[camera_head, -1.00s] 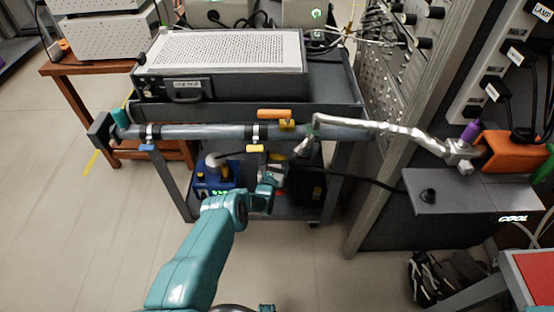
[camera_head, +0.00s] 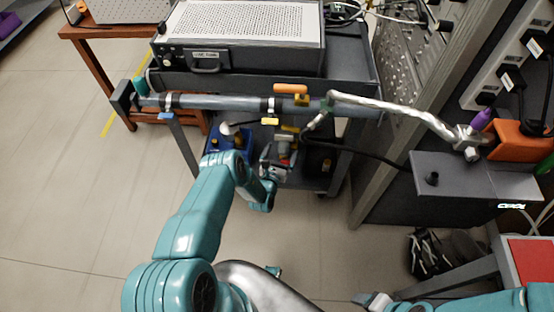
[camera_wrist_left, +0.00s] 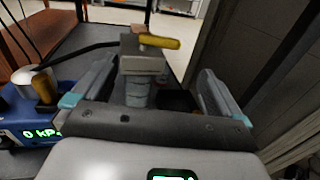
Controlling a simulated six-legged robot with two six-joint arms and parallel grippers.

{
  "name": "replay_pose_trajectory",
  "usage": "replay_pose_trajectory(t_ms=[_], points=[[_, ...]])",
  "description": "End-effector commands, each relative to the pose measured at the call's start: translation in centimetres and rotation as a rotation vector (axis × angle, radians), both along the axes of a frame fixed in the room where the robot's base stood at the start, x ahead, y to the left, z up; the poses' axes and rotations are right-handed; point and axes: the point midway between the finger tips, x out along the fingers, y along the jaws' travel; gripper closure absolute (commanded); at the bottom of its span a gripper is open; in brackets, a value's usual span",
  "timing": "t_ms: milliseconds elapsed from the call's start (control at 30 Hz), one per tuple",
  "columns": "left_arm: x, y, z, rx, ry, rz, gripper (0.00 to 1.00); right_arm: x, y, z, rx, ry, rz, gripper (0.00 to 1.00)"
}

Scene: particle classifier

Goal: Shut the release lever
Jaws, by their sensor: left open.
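My left gripper (camera_head: 277,164) is over the lower shelf of the cart, below the long grey tube. In the left wrist view its two fingers (camera_wrist_left: 157,78) are open, one on each side of a grey block (camera_wrist_left: 141,64) on a ribbed stem. A yellow lever (camera_wrist_left: 158,41) lies roughly crosswise on top of that block, beyond the fingertips. I cannot tell whether a finger touches the block. Which handle is the release lever is not marked. My right gripper (camera_head: 372,300) shows only partly at the bottom edge, its jaws unclear.
A blue pump box (camera_wrist_left: 24,122) reading 0 kPa stands left of the fingers. The tube (camera_head: 220,102) runs above, with an orange handle (camera_head: 290,88) and a yellow tab (camera_head: 270,121). A dark cable crosses behind. A grey cabinet post (camera_head: 385,150) stands right.

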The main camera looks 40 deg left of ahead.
Motion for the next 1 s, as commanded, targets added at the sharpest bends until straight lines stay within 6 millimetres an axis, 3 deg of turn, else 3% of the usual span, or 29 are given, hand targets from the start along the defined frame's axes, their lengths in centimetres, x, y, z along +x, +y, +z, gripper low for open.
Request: replay_pose_trajectory(t_ms=[100,300,733,867,1000], points=[[-2.5,-0.7,0.1,-0.002,0.003,0.001,0.0,0.0,0.0,0.6,0.0,0.0,0.0,0.37],[-4.7,-1.4,0.0,-0.001,0.001,0.0,0.0,0.0,0.0,0.8,0.0,0.0,0.0,0.37],[-5.0,-1.8,-0.2,0.008,0.009,-0.013,0.0,0.0,0.0,0.8,0.0,0.0,0.0,0.37],[-4.4,-4.7,0.2,0.017,-0.011,-0.151,0.0,0.0,0.0,0.8,0.0,0.0,0.0,0.37],[-5.1,-11.2,1.1,0.022,-0.054,-0.45,0.0,0.0,0.0,0.8,0.0,0.0,-0.001,0.37]])
